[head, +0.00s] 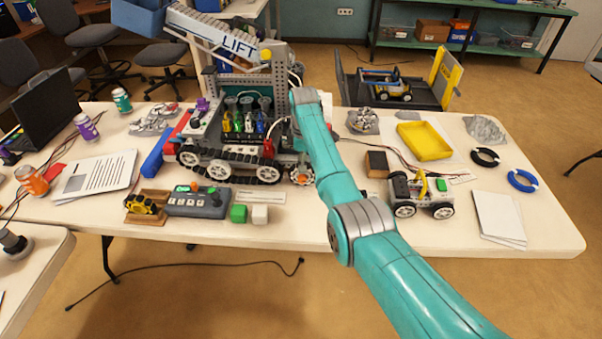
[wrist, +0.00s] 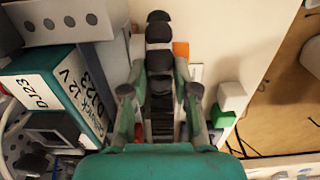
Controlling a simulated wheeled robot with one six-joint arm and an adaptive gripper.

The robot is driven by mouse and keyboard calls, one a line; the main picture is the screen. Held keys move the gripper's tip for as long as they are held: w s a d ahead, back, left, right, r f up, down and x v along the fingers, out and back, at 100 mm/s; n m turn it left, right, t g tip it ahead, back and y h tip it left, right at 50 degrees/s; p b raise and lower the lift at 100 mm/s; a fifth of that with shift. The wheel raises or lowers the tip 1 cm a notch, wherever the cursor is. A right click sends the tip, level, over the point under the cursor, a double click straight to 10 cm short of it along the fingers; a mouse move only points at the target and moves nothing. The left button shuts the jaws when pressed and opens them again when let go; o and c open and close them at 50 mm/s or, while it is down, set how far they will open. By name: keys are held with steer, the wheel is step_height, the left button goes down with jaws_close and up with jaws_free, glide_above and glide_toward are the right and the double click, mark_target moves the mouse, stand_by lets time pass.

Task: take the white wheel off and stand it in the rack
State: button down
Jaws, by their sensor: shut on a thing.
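My gripper (wrist: 160,62) is over the tracked robot at its right end, and its fingers are closed. Between the fingers in the wrist view is a dark, narrow thing seen nearly edge-on; I take it for the white wheel (wrist: 158,34), though no white face shows. I cannot tell whether it is still on its axle. In the head view the forearm hides most of the gripper.
A joystick box (head: 197,204), a green cube (head: 239,213) and a white cube (head: 260,214) lie between rack and arm. A small rover (head: 421,195) stands right of the arm. The lift boom (head: 215,35) rises above the tracked robot. The table's front edge is close.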

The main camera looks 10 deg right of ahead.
steer(key=shift+s+a+r, duration=0.1)
steer(key=shift+s+a, duration=0.2)
steer(key=shift+s, duration=0.6)
steer(key=shift+s+a+f, duration=0.1)
steer(key=shift+s+a, duration=0.2)
steer(key=shift+s, duration=0.55)
steer(key=shift+s+a+r, duration=0.1)
steer(key=shift+s+a, duration=0.2)
steer(key=shift+s, duration=0.6)
stand_by(1.1)
